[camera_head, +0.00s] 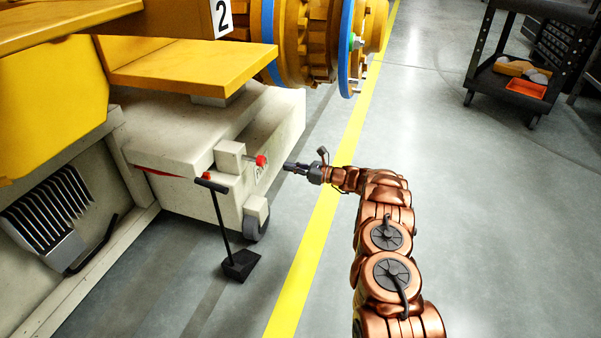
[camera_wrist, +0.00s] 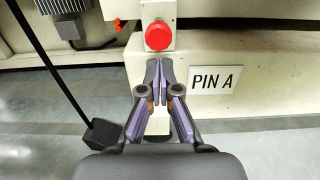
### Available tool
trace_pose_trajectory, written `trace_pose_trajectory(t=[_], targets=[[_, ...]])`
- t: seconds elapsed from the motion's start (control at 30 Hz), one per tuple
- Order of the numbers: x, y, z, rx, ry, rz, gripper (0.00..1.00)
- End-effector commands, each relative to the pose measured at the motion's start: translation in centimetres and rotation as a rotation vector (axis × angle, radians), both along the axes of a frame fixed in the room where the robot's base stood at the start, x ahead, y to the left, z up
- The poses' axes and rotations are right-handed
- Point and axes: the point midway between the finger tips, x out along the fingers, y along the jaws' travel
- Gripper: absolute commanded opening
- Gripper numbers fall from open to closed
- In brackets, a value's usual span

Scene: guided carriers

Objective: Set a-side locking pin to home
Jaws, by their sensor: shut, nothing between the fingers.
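The a-side locking pin has a red round knob (camera_wrist: 158,36) on a cream block of the carrier, next to a white label reading PIN A (camera_wrist: 215,79). In the head view the red knob (camera_head: 261,161) sticks out from the block on the cream carrier's side. My gripper (camera_head: 290,166) is shut and empty, a short way to the right of the knob. In the wrist view my gripper (camera_wrist: 160,62) has its fingertips together just below the knob in the picture, apparently apart from it. The pin's shaft is hidden behind the knob in the wrist view.
A black-handled pedal or lever (camera_head: 221,215) stands to the left of the pin, with another red knob (camera_head: 206,176) near its top. Yellow machinery (camera_head: 190,72) overhangs the carrier. A dark cart (camera_head: 484,82) stands at upper right.

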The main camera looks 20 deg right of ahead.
Motion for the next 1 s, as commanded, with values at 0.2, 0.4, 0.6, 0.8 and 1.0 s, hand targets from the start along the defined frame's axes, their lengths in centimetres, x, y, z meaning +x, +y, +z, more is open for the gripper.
trace_pose_trajectory(t=[0.2,0.4,0.6,0.8,1.0], targets=[[2.2,3.1,-0.3,-0.001,-0.003,0.000,0.00],[3.7,5.0,-0.2,-0.001,-0.002,-0.001,0.00],[4.3,5.8,-0.1,0.000,0.002,-0.003,0.00],[4.3,5.9,-0.1,0.000,0.002,-0.003,0.00],[4.4,6.0,0.0,0.000,0.002,-0.002,0.00]])
